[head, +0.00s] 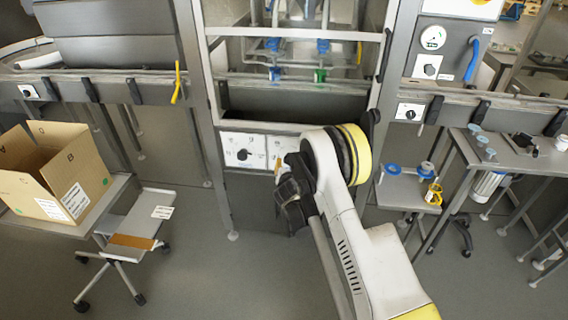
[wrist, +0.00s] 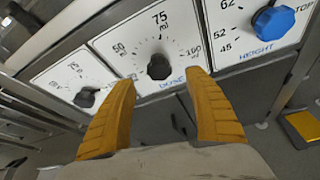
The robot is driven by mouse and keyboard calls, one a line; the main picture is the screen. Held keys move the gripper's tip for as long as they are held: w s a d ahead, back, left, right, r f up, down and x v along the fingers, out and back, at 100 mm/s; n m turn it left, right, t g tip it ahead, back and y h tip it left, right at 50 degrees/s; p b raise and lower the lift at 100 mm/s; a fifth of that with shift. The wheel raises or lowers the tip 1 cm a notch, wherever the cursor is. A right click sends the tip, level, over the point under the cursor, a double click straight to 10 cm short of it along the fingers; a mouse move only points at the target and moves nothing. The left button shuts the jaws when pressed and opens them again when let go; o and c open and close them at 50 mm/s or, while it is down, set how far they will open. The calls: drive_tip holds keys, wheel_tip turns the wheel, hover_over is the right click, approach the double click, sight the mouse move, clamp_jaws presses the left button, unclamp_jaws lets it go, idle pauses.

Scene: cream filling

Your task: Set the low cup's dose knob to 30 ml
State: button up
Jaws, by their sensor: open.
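In the wrist view, a white panel marked DOSE (wrist: 122,42) carries a black knob (wrist: 158,67), with 50, 75 and 100 ml marks around it. Its pointer setting is not clear. A second black knob (wrist: 88,97) sits on the panel to its left. I cannot tell which is the low cup's knob. My gripper (wrist: 167,85) is open, its two orange fingers apart and empty, just below the middle knob in the picture. In the head view, my gripper (head: 287,190) is dark and partly hidden by my arm, beside the white dial panels (head: 228,140).
A blue HEIGHT knob (wrist: 274,23) is on the right panel in the wrist view. In the head view, an open cardboard box (head: 35,190) stands at left, a stool (head: 140,215) beside it, and a small table with blue items (head: 392,170) at right. Floor between is clear.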

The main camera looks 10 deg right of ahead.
sight(289, 160)
drive_tip(key=b+x, duration=0.2)
drive_tip(key=x, duration=0.5)
drive_tip(key=shift+w+f, duration=0.15)
drive_tip(key=shift+w, duration=0.2)
drive_tip(key=c, duration=1.2)
